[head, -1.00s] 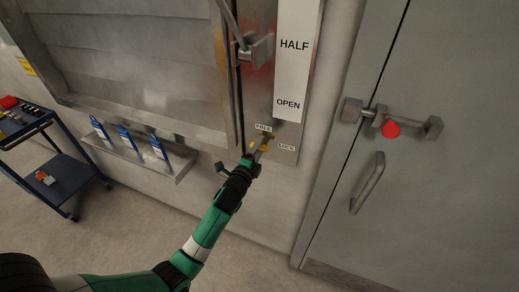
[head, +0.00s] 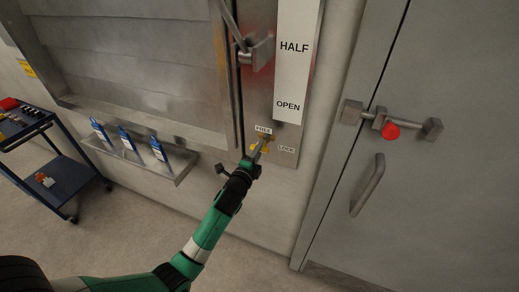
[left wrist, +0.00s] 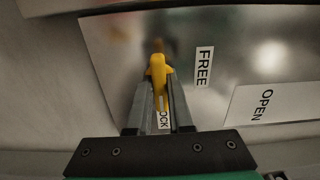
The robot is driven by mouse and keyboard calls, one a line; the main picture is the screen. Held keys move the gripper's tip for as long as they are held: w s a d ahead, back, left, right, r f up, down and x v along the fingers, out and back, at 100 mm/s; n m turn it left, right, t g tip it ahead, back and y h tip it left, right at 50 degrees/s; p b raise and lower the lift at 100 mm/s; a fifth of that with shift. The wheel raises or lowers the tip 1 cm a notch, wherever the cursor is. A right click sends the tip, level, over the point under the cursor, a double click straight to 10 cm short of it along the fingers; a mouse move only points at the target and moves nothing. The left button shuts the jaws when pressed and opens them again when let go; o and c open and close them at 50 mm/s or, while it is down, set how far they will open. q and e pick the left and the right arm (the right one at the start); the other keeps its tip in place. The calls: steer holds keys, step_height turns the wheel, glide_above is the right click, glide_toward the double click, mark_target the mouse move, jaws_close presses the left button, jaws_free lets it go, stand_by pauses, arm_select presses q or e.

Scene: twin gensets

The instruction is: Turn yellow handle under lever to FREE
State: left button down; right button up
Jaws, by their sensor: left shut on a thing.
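The yellow handle (head: 265,138) sits on the metal plate below the lever's HALF and OPEN scale, between the FREE label (head: 263,129) and the LOCK label (head: 286,149). My left gripper (head: 260,148) is at the handle from below. In the left wrist view the handle (left wrist: 158,75) lies between the two fingers, which are shut on it. The FREE label (left wrist: 203,67) is to its right there, and the LOCK label (left wrist: 164,119) is partly hidden by a finger. The lever (head: 255,52) is above. My right gripper is not in view.
A metal shelf (head: 140,160) with blue items is left of the gripper. A blue cart (head: 60,185) stands further left. At right is a grey door with a latch, a red knob (head: 391,131) and a pull handle (head: 367,185). Floor below is clear.

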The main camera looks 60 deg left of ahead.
arm_select(q)
steer(key=shift+n, duration=0.4)
steer(key=n+b, duration=0.1)
steer(key=n, duration=0.2)
steer(key=shift+n, duration=0.4)
steer(key=n+b, duration=0.1)
steer(key=n, duration=0.3)
steer(key=shift+n+b, duration=0.3)
steer(key=n+b, duration=0.1)
steer(key=n, duration=0.3)
steer(key=shift+n+b, duration=0.75)
steer(key=shift+n, duration=1.45)
steer(key=c, duration=0.8)
jaws_free()
